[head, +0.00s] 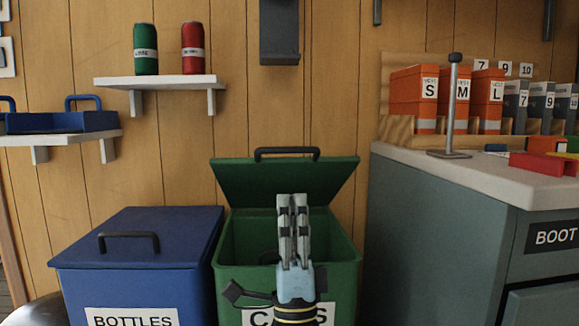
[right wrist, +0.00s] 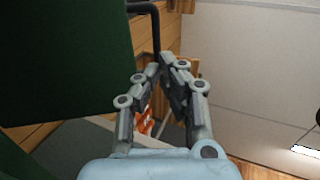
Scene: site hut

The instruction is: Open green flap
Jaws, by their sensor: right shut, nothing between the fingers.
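The green flap (head: 285,183) of the green bin (head: 343,262) stands raised and tilted back, with its black handle (head: 287,152) along the top edge. The bin's mouth is open below it. My right gripper (head: 292,200) points up in front of the bin's opening, its fingers shut and empty. It overlaps the flap's lower part in the head view; whether they touch I cannot tell. In the right wrist view the flap (right wrist: 62,60) is a dark green panel left of the fingers (right wrist: 163,68), its handle (right wrist: 152,22) beyond them. My left gripper is not in view.
A closed blue bin (head: 140,240) stands left of the green one. A grey cabinet (head: 435,235) with a pale top stands at the right, bearing a metal post (head: 451,110) and orange boxes. A wall shelf (head: 165,82) holds green and red cans.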

